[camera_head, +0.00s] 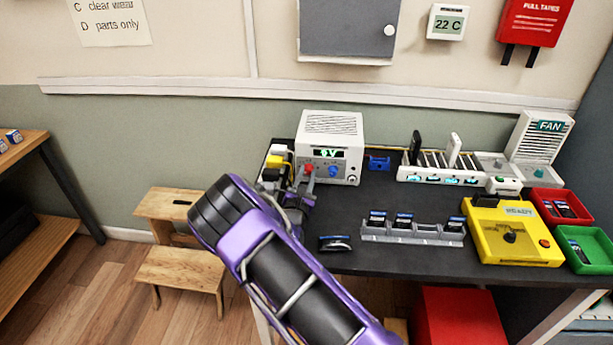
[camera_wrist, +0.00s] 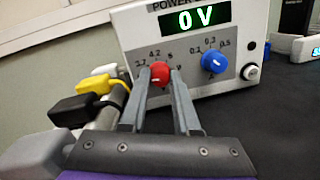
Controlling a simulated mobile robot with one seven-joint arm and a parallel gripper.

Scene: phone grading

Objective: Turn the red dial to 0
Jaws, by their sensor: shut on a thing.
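The red dial (camera_wrist: 160,74) is on the front of the white power supply (camera_wrist: 128,38), left of a blue dial (camera_wrist: 214,62). It also shows in the head view (camera_head: 309,168). My gripper (camera_wrist: 161,80) is shut on the red dial, one finger on each side of it. Scale marks 3.7, 4.2 and 5 show around the dial; the fingers hide part of the scale. The green display (camera_wrist: 195,18) reads 0 V in the wrist view. My purple and black arm reaches in from the lower right in the head view.
Yellow and black plugs (camera_wrist: 92,86) sit close to the left of my gripper. A yellow tester (camera_head: 512,240) and red and green bins are at the right.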

